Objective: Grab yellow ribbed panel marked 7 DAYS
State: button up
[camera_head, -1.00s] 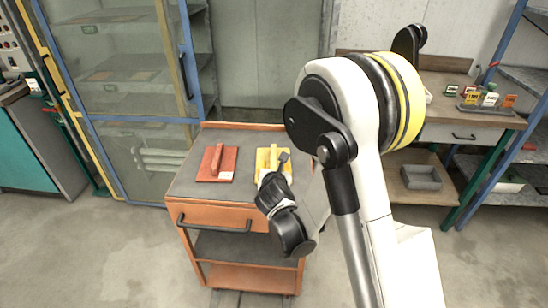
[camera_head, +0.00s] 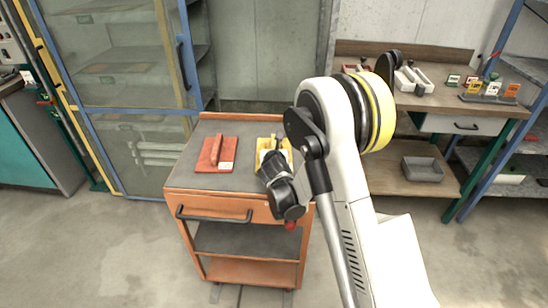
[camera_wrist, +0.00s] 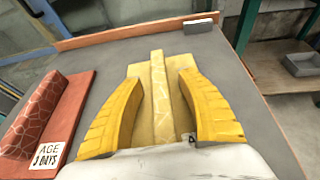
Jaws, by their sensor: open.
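The yellow panel (camera_head: 262,143) lies on the top of the orange cart, with a raised rib along its middle. In the wrist view the panel (camera_wrist: 143,70) sits under my gripper (camera_wrist: 161,80), whose yellow fingers are open, one on each side of the rib. I cannot tell whether the fingers touch it. In the head view my gripper (camera_head: 274,162) covers the panel's near part. The panel's marking cannot be read; its near end is hidden by the gripper.
A red ribbed panel (camera_head: 214,155) labelled AGE 3 DAYS lies left on the cart top (camera_head: 187,180). A small grey block (camera_wrist: 200,23) is at the cart's far edge. A bench (camera_head: 450,97) with small coloured tags stands right; a glass cabinet (camera_head: 130,90) stands behind left.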

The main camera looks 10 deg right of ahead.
grip_shut()
jog(key=shift+r, duration=0.2)
dwell(0.3)
